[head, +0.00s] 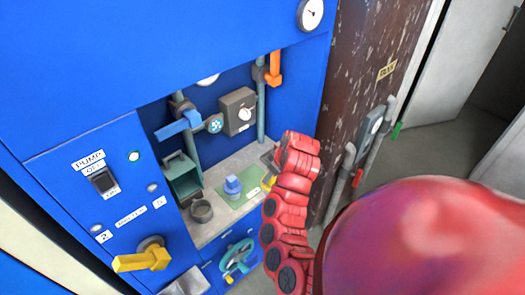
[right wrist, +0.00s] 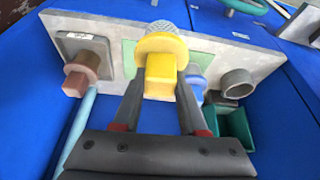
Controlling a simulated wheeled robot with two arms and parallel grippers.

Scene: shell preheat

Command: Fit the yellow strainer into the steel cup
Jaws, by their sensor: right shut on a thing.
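The yellow strainer (right wrist: 160,55) is in my right gripper (right wrist: 158,98), its block-shaped handle between the two fingers and its grey mesh bowl pointing away from me. In the head view only a small bit of yellow (head: 270,182) shows beside my red right arm, which hides most of the gripper. The steel cup (head: 201,211) is a grey, open-topped cup on the shelf's left front part. It also shows in the right wrist view (right wrist: 238,82), to the right of the strainer and apart from it. My left gripper is not in view.
A blue knobbed piece (head: 232,186) stands on a green mat (head: 249,196) between strainer and cup. A green bin (head: 183,178) is behind the cup. A brown collared piece (right wrist: 80,72) stands on a square plate (right wrist: 101,46). A blue lever (head: 178,126) overhangs the shelf (head: 222,214).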

